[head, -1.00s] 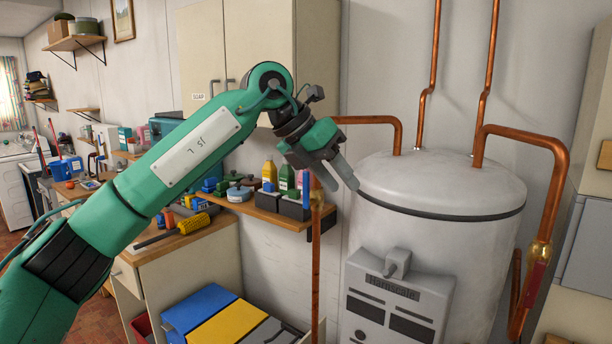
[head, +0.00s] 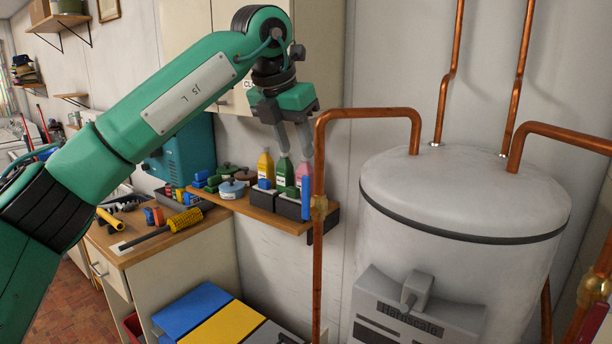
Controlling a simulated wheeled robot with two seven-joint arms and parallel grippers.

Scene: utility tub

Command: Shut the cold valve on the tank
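The white tank (head: 465,200) stands at the right with copper pipes on its top. The left copper pipe runs down past the shelf and carries a brass valve body (head: 319,208). Its blue lever (head: 305,198) is upright, lying along the pipe. A second valve (head: 592,291) with a red lever (head: 590,323) shows at the lower right edge. My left gripper (head: 295,152) points down, open and empty, with a gap between its fingers. It is above and slightly left of the blue lever in the picture, apart from it. My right gripper is out of view.
A wall shelf (head: 262,216) with several bottles and pots sits just left of the left pipe, behind my gripper. A grey control box (head: 420,310) is on the tank's front. A workbench (head: 160,245) with tools stands at the left.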

